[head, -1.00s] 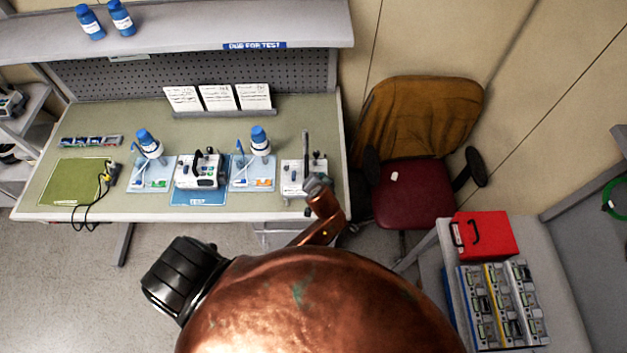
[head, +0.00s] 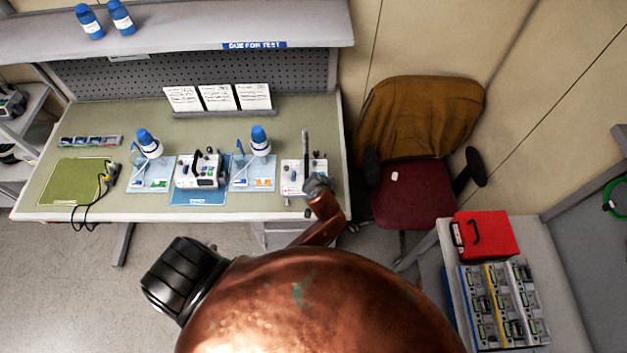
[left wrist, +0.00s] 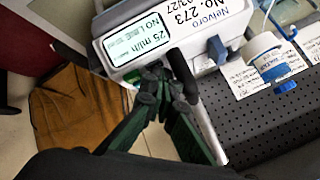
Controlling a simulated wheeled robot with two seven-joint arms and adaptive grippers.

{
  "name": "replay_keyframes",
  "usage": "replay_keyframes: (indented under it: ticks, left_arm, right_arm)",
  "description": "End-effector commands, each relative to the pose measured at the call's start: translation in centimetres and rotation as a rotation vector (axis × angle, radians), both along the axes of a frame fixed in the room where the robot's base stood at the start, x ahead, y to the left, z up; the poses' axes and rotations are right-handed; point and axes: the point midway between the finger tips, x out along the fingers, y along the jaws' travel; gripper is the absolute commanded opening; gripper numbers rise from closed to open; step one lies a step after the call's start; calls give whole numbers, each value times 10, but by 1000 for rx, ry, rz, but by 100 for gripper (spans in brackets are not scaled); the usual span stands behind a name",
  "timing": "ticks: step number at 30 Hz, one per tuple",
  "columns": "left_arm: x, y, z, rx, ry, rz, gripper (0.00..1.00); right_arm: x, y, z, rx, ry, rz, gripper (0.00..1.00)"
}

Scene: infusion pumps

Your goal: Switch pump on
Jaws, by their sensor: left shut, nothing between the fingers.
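In the left wrist view a white pump (left wrist: 160,45) shows upside down, with a lit screen (left wrist: 137,39) reading "25 ml/h" and "NO LINE" and a label reading "No. 273". The dark green fingers of my left gripper (left wrist: 155,80) are shut and empty, their tips close to the pump's edge below the screen. I cannot tell whether they touch it. My right gripper is not in view.
Another pump (head: 200,170) stands on a blue mat mid-bench, between trays with blue-capped bottles (head: 150,145) (head: 260,141). Cards (head: 218,97) stand behind. A chair (head: 412,190) is right of the bench; a red case (head: 487,235) is on the side table.

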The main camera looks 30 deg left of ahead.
Motion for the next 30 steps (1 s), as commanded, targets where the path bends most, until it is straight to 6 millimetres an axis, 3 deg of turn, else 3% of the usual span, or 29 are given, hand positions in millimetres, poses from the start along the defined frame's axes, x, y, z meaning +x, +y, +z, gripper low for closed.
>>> replay_keyframes:
  ticks: [8,18,30]
  left_arm:
    - [-1,0,1,-1,3,1,0]
    - [0,0,18,0,2,1,0]
    - [0,0,21,-1,-1,0,0]
  right_arm:
    - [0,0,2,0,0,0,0]
    - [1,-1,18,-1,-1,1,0]
    - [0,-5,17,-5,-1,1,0]
